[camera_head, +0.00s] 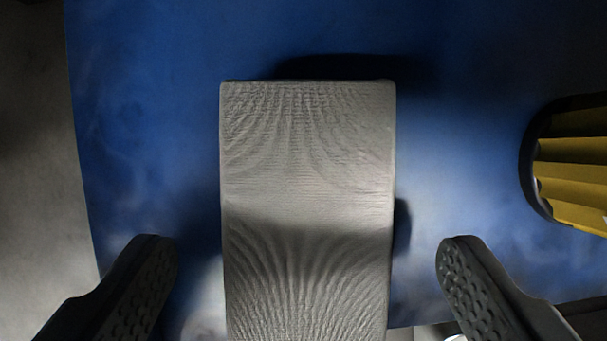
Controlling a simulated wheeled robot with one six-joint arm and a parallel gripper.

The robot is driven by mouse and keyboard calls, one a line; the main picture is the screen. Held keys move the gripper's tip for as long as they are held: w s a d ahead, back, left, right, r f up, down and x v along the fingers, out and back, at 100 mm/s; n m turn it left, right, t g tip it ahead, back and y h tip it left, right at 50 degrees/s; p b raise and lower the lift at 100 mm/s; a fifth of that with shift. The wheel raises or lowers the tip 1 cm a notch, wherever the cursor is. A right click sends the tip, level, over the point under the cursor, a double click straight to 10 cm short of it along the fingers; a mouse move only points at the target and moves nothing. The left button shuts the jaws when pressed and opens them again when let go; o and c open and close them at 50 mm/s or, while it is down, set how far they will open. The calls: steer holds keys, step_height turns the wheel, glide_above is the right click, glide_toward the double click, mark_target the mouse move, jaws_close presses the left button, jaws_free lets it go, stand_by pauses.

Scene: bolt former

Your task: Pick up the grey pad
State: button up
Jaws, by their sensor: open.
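The grey pad (308,190) is a long, ridged grey block in the middle of the view, lying over a blue surface. Its lower end runs out of the bottom of the picture. My gripper (307,250) is open, with one dark studded finger to the left of the pad and one to the right. A clear gap shows between each finger and the pad's sides. Nothing is between the fingertips except the pad, and I cannot tell how far below them it is.
The blue surface (140,110) has its left edge beside a grey floor (35,180). At the right, a dark-rimmed opening (527,165) shows yellow ridged parts (575,172). The blue area around the pad's upper end is clear, with dark shadows beside it.

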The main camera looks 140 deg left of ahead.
steer(key=shift+x, duration=0.95)
steer(key=shift+r, duration=0.1)
steer(key=shift+c, duration=0.4)
steer(key=c, duration=1)
steer(key=shift+r, duration=0.1)
